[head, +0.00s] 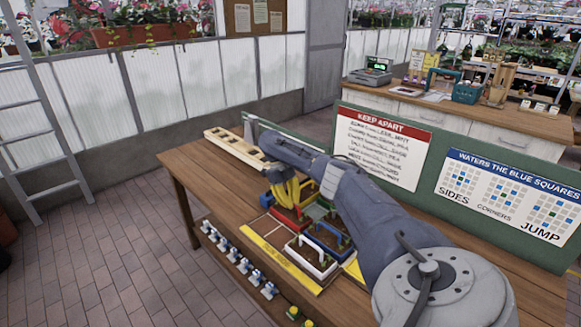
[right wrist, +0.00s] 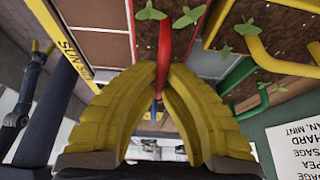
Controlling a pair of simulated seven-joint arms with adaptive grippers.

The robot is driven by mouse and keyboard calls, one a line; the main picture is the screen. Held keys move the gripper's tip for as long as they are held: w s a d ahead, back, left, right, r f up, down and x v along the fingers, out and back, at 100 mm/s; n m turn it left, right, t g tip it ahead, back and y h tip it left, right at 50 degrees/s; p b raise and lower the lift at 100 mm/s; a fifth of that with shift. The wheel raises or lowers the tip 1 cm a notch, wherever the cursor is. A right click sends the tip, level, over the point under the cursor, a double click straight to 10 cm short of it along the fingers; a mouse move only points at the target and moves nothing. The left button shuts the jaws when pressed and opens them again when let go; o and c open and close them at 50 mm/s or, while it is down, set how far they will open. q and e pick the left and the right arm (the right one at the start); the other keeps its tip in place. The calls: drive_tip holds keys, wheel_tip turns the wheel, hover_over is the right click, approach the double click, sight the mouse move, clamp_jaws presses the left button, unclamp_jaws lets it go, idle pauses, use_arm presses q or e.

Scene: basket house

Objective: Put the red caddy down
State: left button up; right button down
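The red caddy (head: 291,222) is at the board on the wooden bench, below my right gripper (head: 287,190) in the head view. In the right wrist view my right gripper (right wrist: 162,75) has its yellow fingertips together on the caddy's red handle (right wrist: 166,40). Soil and small green seedlings show beside the handle. The gripper and forearm hide part of the caddy; I cannot tell whether its base touches the board. My left gripper is absent from the head view; a dark arm with small yellow tips (right wrist: 42,47) at the right wrist view's left edge may be it.
A blue caddy (head: 325,243) and a white caddy (head: 310,262) stand close to the red one. A yellow-edged strip (head: 282,262) runs along the front. A pale wooden rack (head: 236,150) lies at the bench's far left. A green sign panel (head: 436,190) rises behind.

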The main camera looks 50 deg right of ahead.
drive_tip(key=c, duration=1.6)
unclamp_jaws()
drive_tip(key=shift+f, duration=0.1)
